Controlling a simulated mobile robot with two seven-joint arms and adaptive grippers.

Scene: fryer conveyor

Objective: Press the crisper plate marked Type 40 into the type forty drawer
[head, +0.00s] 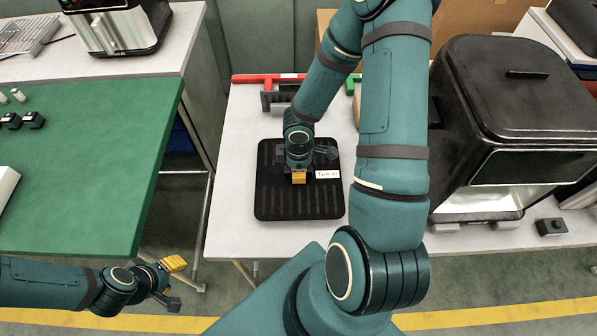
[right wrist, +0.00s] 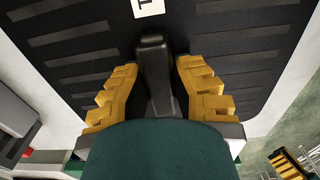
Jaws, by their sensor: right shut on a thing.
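The crisper plate (head: 275,205) is a black, slotted, rounded square. Its white label (head: 328,174) appears to read "Type 40". It is over the white table; I cannot tell whether it touches it. My right gripper (head: 299,177) is above the plate's middle. In the right wrist view, its yellow fingers (right wrist: 163,90) are on both sides of the plate's black upright handle (right wrist: 154,60), shut on it. My left gripper (head: 173,272) hangs low at the left, away from the plate; its finger gap is unclear. I cannot identify the type forty drawer.
A large black fryer (head: 510,105) stands right of the plate on the white table (head: 232,130). A small box with a green button (head: 551,227) sits by its front. A red bar (head: 265,78) lies behind the plate. A green-topped table (head: 90,170) is at left.

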